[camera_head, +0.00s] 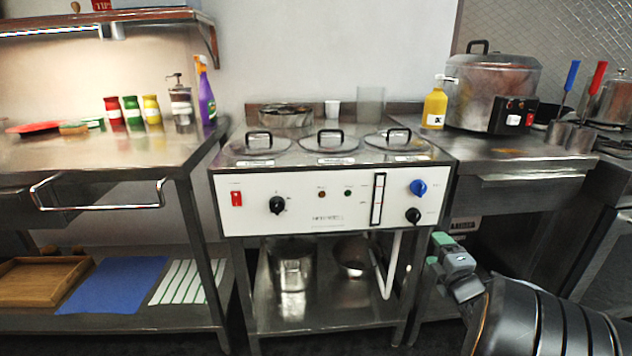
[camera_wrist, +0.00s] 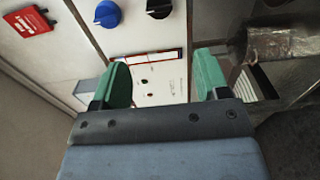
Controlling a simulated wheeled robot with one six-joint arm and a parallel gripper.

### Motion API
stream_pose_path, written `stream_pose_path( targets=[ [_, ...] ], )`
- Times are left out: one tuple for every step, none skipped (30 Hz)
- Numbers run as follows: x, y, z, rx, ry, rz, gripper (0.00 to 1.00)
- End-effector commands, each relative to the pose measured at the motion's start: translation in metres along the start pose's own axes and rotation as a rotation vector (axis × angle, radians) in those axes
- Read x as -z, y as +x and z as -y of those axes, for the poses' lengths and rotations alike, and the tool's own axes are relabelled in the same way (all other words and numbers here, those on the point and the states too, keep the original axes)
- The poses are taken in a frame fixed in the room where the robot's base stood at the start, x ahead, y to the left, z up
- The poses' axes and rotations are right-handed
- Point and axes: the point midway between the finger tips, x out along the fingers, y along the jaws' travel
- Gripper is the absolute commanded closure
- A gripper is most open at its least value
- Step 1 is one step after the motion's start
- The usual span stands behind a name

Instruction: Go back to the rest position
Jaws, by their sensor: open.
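My gripper (camera_wrist: 163,85) shows in the wrist view with two green fingers set wide apart and nothing between them. In the head view my gripper (camera_head: 440,250) is at the lower right, in front of the gap between the white-fronted cooker (camera_head: 330,215) and the right-hand counter. I cannot tell whether a finger touches anything.
The left counter (camera_head: 90,155) holds jars, a pump bottle and a purple spray bottle (camera_head: 205,95). The right counter (camera_head: 520,155) carries a large pot (camera_head: 490,80) and a yellow bottle (camera_head: 435,105). A steel pot (camera_head: 291,272) stands on the shelf under the cooker.

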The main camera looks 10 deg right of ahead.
Motion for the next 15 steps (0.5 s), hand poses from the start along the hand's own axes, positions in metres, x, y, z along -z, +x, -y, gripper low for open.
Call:
stream_pose_path(
  targets=[
    [0.001,0.001,-0.005,0.003,0.005,0.003,0.32],
    [0.002,0.002,-0.009,0.009,0.013,0.008,0.32],
    [0.004,0.003,-0.017,0.02,0.028,0.016,0.32],
    [0.006,0.005,-0.024,0.033,0.043,0.026,0.32],
    [0.007,0.006,-0.032,0.048,0.065,0.039,0.32],
    [0.011,0.009,-0.045,0.072,0.099,0.06,0.32],
    [0.015,0.01,-0.056,0.094,0.131,0.079,0.32],
    [0.018,0.012,-0.067,0.118,0.167,0.101,0.32],
    [0.025,0.013,-0.083,0.153,0.224,0.133,0.32],
    [0.03,0.013,-0.095,0.18,0.27,0.16,0.32],
    [0.035,0.013,-0.106,0.208,0.319,0.187,0.32],
    [0.043,0.011,-0.121,0.248,0.386,0.224,0.32],
    [0.05,0.009,-0.131,0.277,0.438,0.252,0.32],
    [0.056,0.007,-0.141,0.307,0.49,0.28,0.32],
    [0.066,0.002,-0.154,0.347,0.56,0.318,0.32]
  ],
)
